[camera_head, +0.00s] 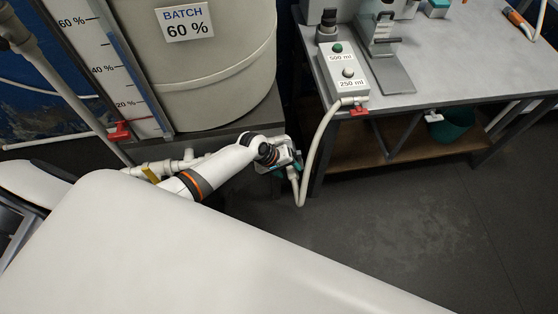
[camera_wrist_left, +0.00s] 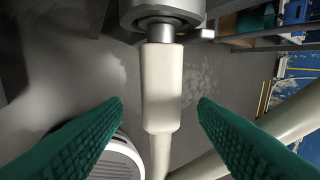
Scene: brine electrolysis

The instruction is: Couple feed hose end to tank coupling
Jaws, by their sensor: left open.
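The feed hose (camera_head: 324,138) is cream-coloured. It loops down from the dispenser box's front and back up to my left gripper (camera_head: 287,166). In the left wrist view, the white hose end (camera_wrist_left: 161,88) stands between the green fingers of my left gripper (camera_wrist_left: 160,110). The fingers are open, with a clear gap on both sides of it. Its far end meets the metal stub of the grey tank coupling (camera_wrist_left: 162,10) in line, with no visible gap. Whether it is locked there I cannot tell. In the head view my gripper hides the coupling. My right gripper is not in view.
The large batch tank (camera_head: 205,65) stands behind my left arm, with white pipework (camera_head: 165,168) below. The workbench (camera_head: 450,60) at right carries the dispenser box (camera_head: 342,70), with a red clip (camera_head: 359,111) at its edge. The floor (camera_head: 400,210) before the bench is clear.

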